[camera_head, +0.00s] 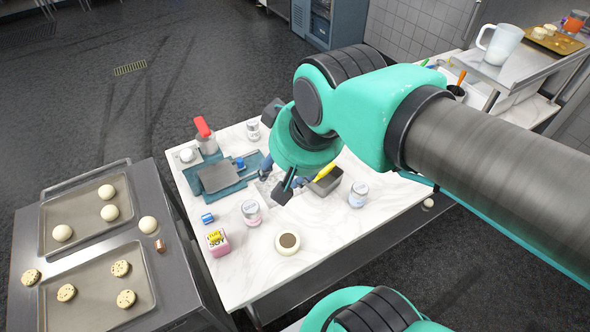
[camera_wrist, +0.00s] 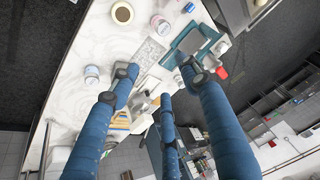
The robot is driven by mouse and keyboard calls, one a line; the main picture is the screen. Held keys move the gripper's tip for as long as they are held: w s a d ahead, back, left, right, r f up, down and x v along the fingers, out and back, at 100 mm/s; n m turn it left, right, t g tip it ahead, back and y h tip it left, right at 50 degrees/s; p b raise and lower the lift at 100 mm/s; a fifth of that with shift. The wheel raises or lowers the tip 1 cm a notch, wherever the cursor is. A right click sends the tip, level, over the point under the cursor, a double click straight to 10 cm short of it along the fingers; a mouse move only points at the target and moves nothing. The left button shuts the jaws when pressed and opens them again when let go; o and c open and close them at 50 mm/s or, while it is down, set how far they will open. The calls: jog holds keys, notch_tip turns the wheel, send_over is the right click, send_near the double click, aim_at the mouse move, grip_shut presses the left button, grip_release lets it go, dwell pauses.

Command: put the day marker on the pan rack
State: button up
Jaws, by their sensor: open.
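A yellow marker-like stick (camera_head: 325,172) leans in a grey loaf tin (camera_head: 331,184) on the marble table; I cannot tell for certain that it is the day marker. A yellow item (camera_wrist: 121,117) also shows beside the left finger in the wrist view. The steel unit at the left, which looks like the pan rack (camera_head: 175,270), holds two trays. My gripper (camera_head: 275,183) is open and empty over the table, left of the tin. In the wrist view its blue fingers (camera_wrist: 162,78) are spread above a pale patterned plate (camera_wrist: 149,54). My arm hides part of the table.
Dough balls and cookies fill parts of the rack's trays (camera_head: 86,221). Jars (camera_head: 251,212), a dark-filled cup (camera_head: 288,241), a pink box (camera_head: 217,242) and a teal tray (camera_head: 232,187) crowd the table (camera_head: 300,270). Its front is clearer. A steel shelf (camera_head: 510,68) stands at the back right.

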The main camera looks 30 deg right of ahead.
jog(key=shift+s+d+n, duration=0.3)
jog(key=shift+s+d, duration=0.1)
jog(key=shift+s, duration=0.2)
jog(key=shift+s+d+n, duration=0.3)
jog(key=shift+s+d, duration=0.05)
jog(key=shift+s, duration=0.2)
notch_tip(320, 180, down, 5)
jog(key=b, duration=0.4)
jog(key=shift+r+b, duration=0.15)
jog(key=shift+b, duration=0.25)
